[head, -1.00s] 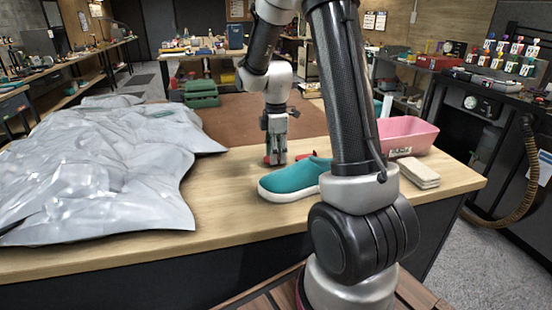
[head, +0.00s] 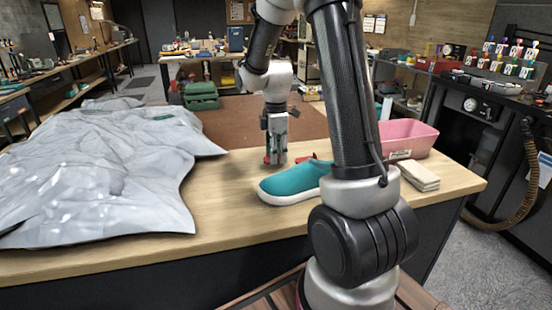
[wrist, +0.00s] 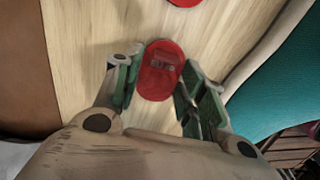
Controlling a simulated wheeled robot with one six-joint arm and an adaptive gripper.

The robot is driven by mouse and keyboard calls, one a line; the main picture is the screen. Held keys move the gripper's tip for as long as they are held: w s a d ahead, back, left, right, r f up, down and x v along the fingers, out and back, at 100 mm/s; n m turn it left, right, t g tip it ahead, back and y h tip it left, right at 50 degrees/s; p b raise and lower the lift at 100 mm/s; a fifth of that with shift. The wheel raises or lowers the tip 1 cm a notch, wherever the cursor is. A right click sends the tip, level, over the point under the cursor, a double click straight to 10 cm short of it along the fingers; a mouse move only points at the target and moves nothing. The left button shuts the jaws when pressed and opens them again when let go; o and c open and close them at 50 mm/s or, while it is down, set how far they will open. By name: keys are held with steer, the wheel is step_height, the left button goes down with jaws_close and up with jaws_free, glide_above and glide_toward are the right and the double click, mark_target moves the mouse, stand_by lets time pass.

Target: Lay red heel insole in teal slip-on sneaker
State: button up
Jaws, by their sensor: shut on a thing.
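The teal slip-on sneaker (head: 292,182) with a white sole lies on the wooden bench, its right part hidden behind my arm. Its teal side also shows at the right of the wrist view (wrist: 275,85). My gripper (head: 275,160) points down just behind the sneaker's left end, low over the bench. In the wrist view, a red rounded insole (wrist: 158,72) with a small dark marking sits between the fingers, and my gripper is shut on it. It is beside the sneaker, not in it. A second red piece (wrist: 185,2) is cut off by the top edge.
A crumpled grey sheet (head: 100,180) covers the bench's left side. A pink bin (head: 410,138) and a stack of beige cloths (head: 412,176) stand at the right. A brown mat (head: 225,120) lies behind the gripper. Bare wood is free left of the sneaker.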

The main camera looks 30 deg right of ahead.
steer(key=shift+f, duration=1.1)
steer(key=o, duration=0.8)
steer(key=shift+f, duration=0.1)
steer(key=shift+c, duration=0.2)
step_height(320, 180, up, 12)
steer(key=s+a+r+m+t, duration=0.1)
steer(key=s+r+m, duration=0.1)
steer(key=s+m, duration=0.3)
steer(key=s+a+r+m+t, duration=0.2)
steer(key=s+m, duration=0.3)
steer(key=s, duration=0.6)
steer(key=s+a+r+m+t, duration=0.1)
steer(key=s+r+m, duration=0.2)
steer(key=s, duration=0.4)
steer(key=shift+s+a+m, duration=0.35)
steer(key=shift+s+m, duration=0.05)
steer(key=shift+m, duration=0.5)
